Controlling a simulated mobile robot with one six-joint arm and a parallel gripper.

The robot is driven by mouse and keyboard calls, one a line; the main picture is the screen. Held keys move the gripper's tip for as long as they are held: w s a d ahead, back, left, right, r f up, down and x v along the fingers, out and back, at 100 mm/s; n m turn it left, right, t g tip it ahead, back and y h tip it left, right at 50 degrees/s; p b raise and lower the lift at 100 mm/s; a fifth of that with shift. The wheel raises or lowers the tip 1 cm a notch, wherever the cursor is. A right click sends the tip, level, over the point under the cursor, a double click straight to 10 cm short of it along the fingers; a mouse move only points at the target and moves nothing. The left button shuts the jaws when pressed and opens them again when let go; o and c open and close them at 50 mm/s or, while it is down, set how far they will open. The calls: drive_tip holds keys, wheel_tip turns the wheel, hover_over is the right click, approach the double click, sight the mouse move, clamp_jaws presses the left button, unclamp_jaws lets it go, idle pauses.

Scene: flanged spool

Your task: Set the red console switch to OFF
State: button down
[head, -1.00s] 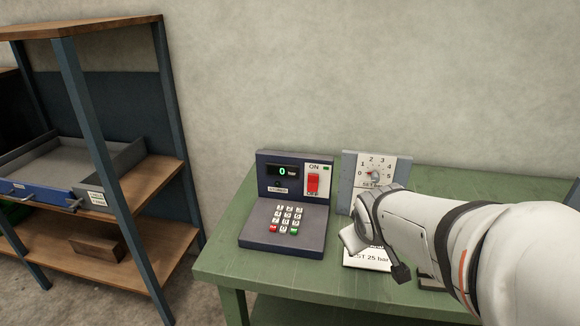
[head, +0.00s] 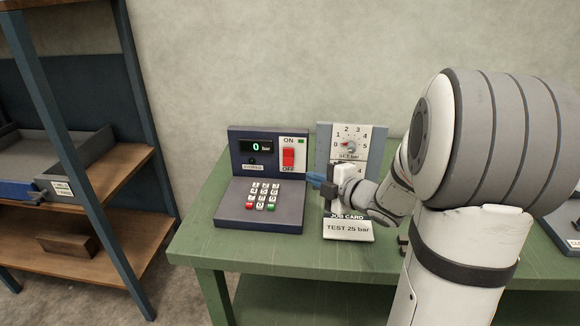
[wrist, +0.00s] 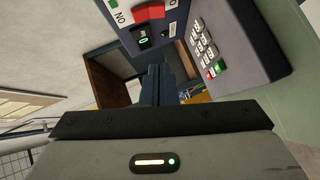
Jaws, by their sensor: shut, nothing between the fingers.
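The red console switch (head: 288,158) sits on a white plate at the upper right of the dark blue console (head: 236,163), with ON above it and OFF below. A small green lamp (head: 301,141) shows beside ON. Which way the rocker is tipped is too small to tell. The switch also shows at the top of the wrist view (wrist: 150,12). My gripper (head: 311,178) is shut and empty, its blue fingers just right of the console and a little below the switch, apart from it. In the wrist view its fingers (wrist: 158,66) point toward the console side.
A grey dial panel (head: 324,148) stands right of the console, partly behind my wrist. A job card (head: 347,230) reading TEST 25 bar lies in front of it. The console's keypad (head: 263,196) is below the display, which reads 0. A shelf (head: 112,180) stands at the left.

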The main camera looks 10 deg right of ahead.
sight(288, 157)
drive_tip(key=x, duration=1)
drive_tip(key=shift+w+a+p, duration=0.15)
drive_tip(key=shift+w+p, duration=0.05)
drive_tip(key=shift+p, duration=0.15)
drive_tip(key=shift+w+d+f, duration=0.15)
drive_tip(key=shift+w+d, duration=0.1)
drive_tip(key=shift+w, duration=0.25)
drive_tip(key=shift+w+d+f, duration=0.15)
drive_tip(key=shift+w+d, duration=0.15)
drive_tip(key=shift+w, duration=0.2)
drive_tip(key=shift+w+d+f, duration=0.2)
drive_tip(key=shift+w+f, duration=0.05)
drive_tip(key=shift+w, duration=0.35)
